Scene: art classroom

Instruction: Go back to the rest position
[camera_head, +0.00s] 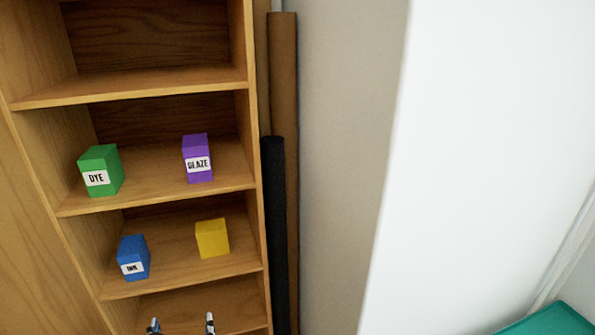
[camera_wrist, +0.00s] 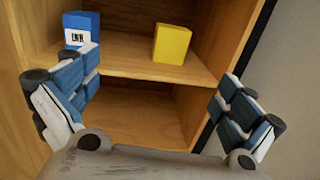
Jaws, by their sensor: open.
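My gripper (camera_wrist: 160,103) is open and empty in the wrist view, its two fingers spread wide in front of the shelf unit. In the head view only the fingertips (camera_head: 182,325) show at the bottom edge, in front of a low compartment. A blue INK box (camera_head: 133,258) and a yellow box (camera_head: 212,238) stand on the shelf above the fingertips. The wrist view also shows the blue box (camera_wrist: 80,29), partly behind the left finger, and the yellow box (camera_wrist: 172,44). No label shows on the yellow box.
A green DYE box (camera_head: 100,171) and a purple GLAZE box (camera_head: 198,158) stand one shelf higher. The top compartment (camera_head: 150,40) looks empty. A black roll (camera_head: 274,230) and a brown roll (camera_head: 284,90) stand right of the wooden shelf unit (camera_head: 160,200). A teal surface (camera_head: 555,322) shows at lower right.

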